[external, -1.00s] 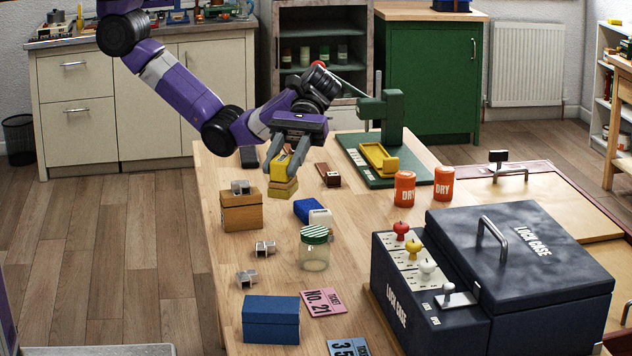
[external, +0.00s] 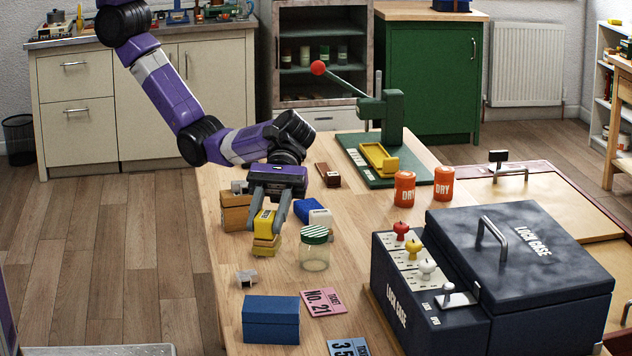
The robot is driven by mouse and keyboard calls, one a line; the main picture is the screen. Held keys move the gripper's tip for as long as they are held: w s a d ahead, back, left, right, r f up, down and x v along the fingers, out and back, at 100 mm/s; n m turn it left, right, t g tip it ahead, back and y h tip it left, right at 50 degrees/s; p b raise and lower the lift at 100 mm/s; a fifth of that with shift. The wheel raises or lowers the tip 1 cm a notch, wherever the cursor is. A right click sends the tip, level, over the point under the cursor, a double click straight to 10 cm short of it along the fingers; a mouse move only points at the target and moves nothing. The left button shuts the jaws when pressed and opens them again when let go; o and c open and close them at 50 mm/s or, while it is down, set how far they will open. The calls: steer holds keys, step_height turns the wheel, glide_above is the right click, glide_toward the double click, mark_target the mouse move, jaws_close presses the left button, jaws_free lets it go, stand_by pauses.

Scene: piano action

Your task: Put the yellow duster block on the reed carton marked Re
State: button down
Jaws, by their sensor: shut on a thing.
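My gripper (external: 267,222) is shut on the yellow duster block (external: 264,238), which has a lighter tan-yellow lower part. The block is upright over the left part of the table, left of the glass jar and right of the brown box; whether it touches the table cannot be told. I cannot read "Re" on any carton. A brown box (external: 234,212) with a small metal piece (external: 239,187) on top stands just left of the block, partly hidden by my gripper. A blue box (external: 270,322) stands nearer the camera.
A glass jar with a green-striped lid (external: 314,250) stands close right of the block. A blue-and-white block (external: 312,212) lies behind it. A metal piece (external: 246,278) lies in front. Tickets (external: 323,302), a green press (external: 380,150) and a dark lock case (external: 500,260) are farther right.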

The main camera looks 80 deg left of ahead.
step_height(320, 180, down, 10)
steer(key=shift+f, duration=0.1)
stand_by(0.4)
steer(key=c, duration=1)
jaws_free()
steer(key=shift+f, duration=0.1)
steer(key=shift+o, duration=0.2)
steer(key=shift+r, duration=0.25)
steer(key=v, duration=1.2)
steer(key=shift+f+b, duration=0.15)
steer(key=shift+b, duration=0.2)
steer(key=shift+w, duration=0.1)
